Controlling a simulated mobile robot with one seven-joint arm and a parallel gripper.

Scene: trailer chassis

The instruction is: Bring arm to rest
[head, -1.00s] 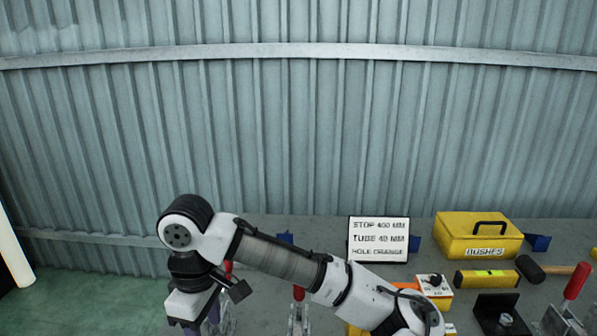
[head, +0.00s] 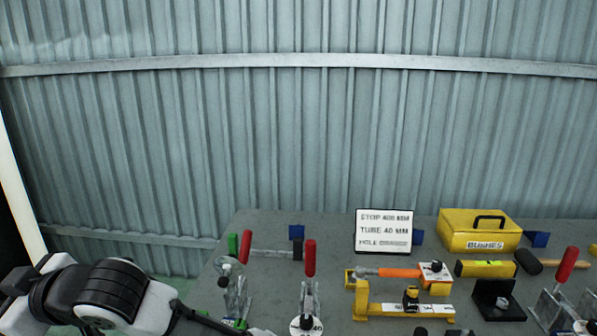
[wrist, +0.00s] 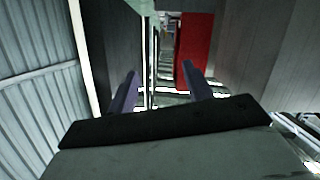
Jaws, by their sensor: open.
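My gripper (wrist: 160,92) shows in the wrist view with its two purple-grey fingers apart and nothing between them. In the head view my arm is at the lower left, left of the grey bench (head: 335,240); the gripper itself is not visible there. In the wrist view a red upright panel (wrist: 194,45) stands beyond the fingers, with a dark narrow gap left of it.
The bench carries red-handled clamps (head: 310,260), a sign (head: 384,231), a yellow BUSHES box (head: 478,231), a yellow level (head: 486,268), a mallet (head: 545,262) and an orange-handled tool (head: 395,272). A corrugated wall (head: 300,140) stands behind. The wall also shows in the wrist view (wrist: 45,95).

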